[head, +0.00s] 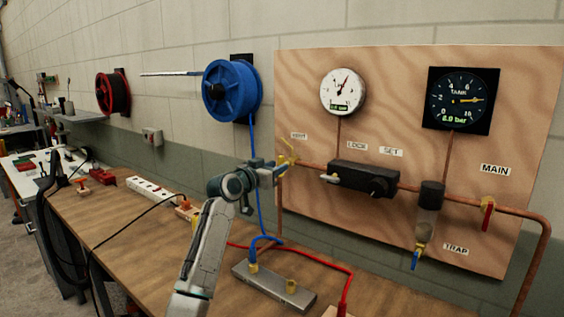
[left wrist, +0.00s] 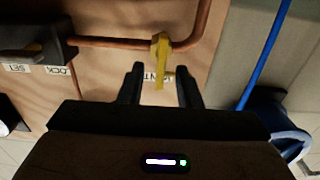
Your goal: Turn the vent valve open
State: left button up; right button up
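The vent valve (head: 288,154) has a yellow handle and sits on the copper pipe at the left edge of the wooden board, below the VENT label (head: 298,135). In the left wrist view, its yellow handle (left wrist: 160,62) points from the pipe toward my gripper. My left gripper (head: 279,168) is right at the valve. In the left wrist view its two dark fingers (left wrist: 159,80) are apart, with the handle's end between them and a gap on each side. My right gripper is in neither view.
A black regulator block (head: 362,180) sits on the pipe right of the valve. A blue hose (head: 254,150) hangs from the blue reel (head: 232,90) close by my gripper. Below are the wooden bench (head: 130,225) and a grey manifold (head: 270,287) with hoses.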

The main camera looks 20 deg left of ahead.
aim_at(281, 176)
pick_arm(q)
jog(key=x, duration=0.2)
jog(key=shift+w+r+p, duration=0.15)
jog(key=shift+w+p, duration=0.15)
jog(key=shift+w+d, duration=0.15)
jog(key=shift+w, duration=0.15)
grip_shut()
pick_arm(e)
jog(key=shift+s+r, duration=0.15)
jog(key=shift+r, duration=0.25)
